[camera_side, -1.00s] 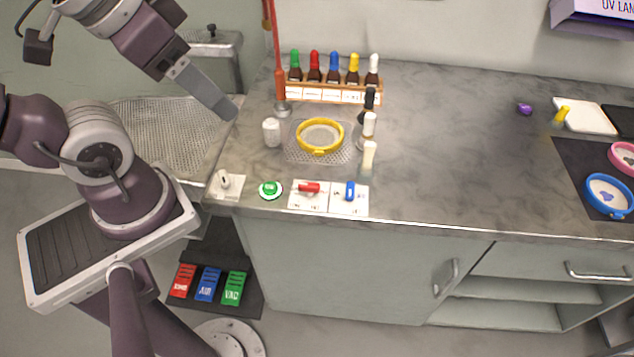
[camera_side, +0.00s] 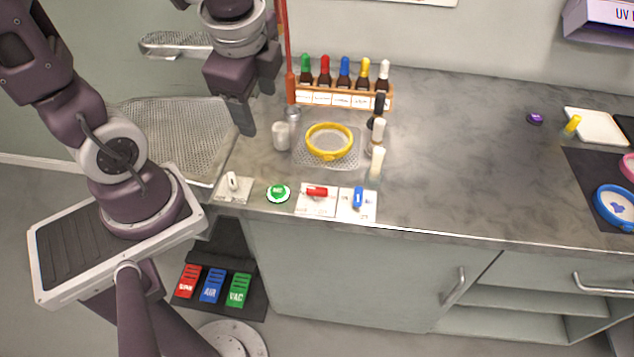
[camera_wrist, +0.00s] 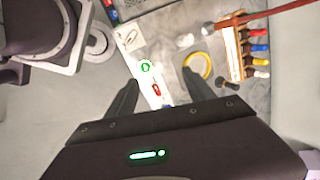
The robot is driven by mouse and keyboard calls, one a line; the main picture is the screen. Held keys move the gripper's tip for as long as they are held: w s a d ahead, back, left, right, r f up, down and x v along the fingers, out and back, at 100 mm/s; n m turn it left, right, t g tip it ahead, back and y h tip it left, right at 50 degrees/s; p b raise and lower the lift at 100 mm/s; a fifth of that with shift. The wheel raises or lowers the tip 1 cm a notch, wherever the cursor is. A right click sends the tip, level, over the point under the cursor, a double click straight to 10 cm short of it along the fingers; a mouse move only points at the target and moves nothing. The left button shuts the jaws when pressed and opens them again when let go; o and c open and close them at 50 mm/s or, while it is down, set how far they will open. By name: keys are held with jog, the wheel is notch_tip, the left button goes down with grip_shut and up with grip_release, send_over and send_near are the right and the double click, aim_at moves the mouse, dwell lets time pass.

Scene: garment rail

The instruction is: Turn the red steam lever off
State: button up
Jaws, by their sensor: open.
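The red steam lever (camera_side: 317,191) lies on a white plate (camera_side: 316,208) at the counter's front edge, its handle pointing sideways in the side view. It also shows in the wrist view (camera_wrist: 156,90), between my two fingers in the picture but well below them. A blue lever (camera_side: 358,197) sits on the plate just to its right. My gripper (camera_side: 246,130) is open and empty, in the air above the counter's left end, up and to the left of the red lever. In the wrist view the fingers (camera_wrist: 160,95) are spread apart.
A green button (camera_side: 278,193) and a white switch (camera_side: 233,182) are left of the red lever. Behind are a yellow hoop (camera_side: 330,141), a white jar (camera_side: 281,136), small upright bottles (camera_side: 378,130) and a rack of colour-capped bottles (camera_side: 343,97). The counter right of these is mostly clear.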

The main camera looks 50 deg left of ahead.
jog(key=w+d+f+m+g, duration=0.15)
jog(key=w+f+m, duration=0.25)
jog(key=f+m, duration=0.4)
jog(key=m+h, duration=0.3)
jog(key=m, duration=0.5)
send_over(317, 188)
notch_tip(317, 188, down, 4)
jog(key=shift+r+g, duration=0.2)
jog(key=shift+g, duration=0.15)
notch_tip(317, 188, down, 7)
jog(key=shift+f, duration=0.15)
jog(key=shift+c, duration=0.2)
grip_shut()
